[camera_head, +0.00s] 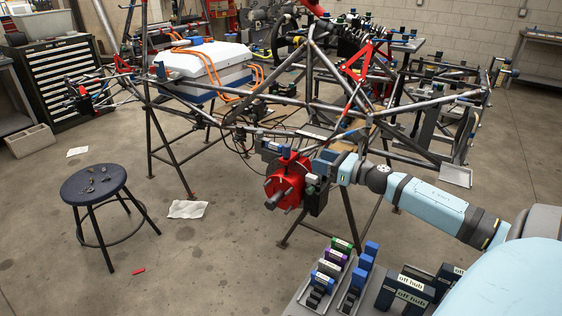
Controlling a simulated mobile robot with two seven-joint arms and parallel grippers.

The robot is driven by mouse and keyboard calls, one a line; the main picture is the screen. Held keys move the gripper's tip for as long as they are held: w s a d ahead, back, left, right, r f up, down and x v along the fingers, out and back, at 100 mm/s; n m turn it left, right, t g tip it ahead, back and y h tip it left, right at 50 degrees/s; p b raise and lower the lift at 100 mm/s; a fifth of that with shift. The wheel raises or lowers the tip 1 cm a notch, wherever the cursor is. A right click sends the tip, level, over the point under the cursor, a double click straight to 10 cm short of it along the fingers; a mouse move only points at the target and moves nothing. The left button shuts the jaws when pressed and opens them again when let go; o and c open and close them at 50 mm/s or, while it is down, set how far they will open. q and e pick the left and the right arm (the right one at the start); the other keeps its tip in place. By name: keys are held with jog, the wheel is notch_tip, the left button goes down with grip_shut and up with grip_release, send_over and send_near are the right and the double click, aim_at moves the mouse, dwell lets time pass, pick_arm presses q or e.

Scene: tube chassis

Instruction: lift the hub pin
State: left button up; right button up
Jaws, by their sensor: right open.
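A red hub (287,182) sits at the near corner of the tube chassis (300,105). A thick dark grey pin-like stub (275,201) sticks out of its face toward the lower left, with shorter studs around it. I cannot tell for sure which part is the hub pin. My right arm comes in from the right, and my right gripper (318,180) is at the right side of the hub. It is open, with nothing seen held in it. Its fingertips are small and partly lost against the hub, so contact is unclear. My left gripper is out of view.
A grey tray (301,299) at the front holds labelled coloured blocks (333,262) and black blocks marked "off hub" (409,296). A blue-black stool (94,184) stands at the left. Chassis tubes and stand legs (365,222) crowd around the hub. Floor left of the hub is mostly clear.

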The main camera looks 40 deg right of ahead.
jog(key=shift+w+r, duration=0.15)
jog(key=shift+w, duration=0.1)
jog(key=x, duration=1.3)
jog(key=shift+w+a, duration=0.1)
jog(key=shift+w, duration=0.1)
grip_shut()
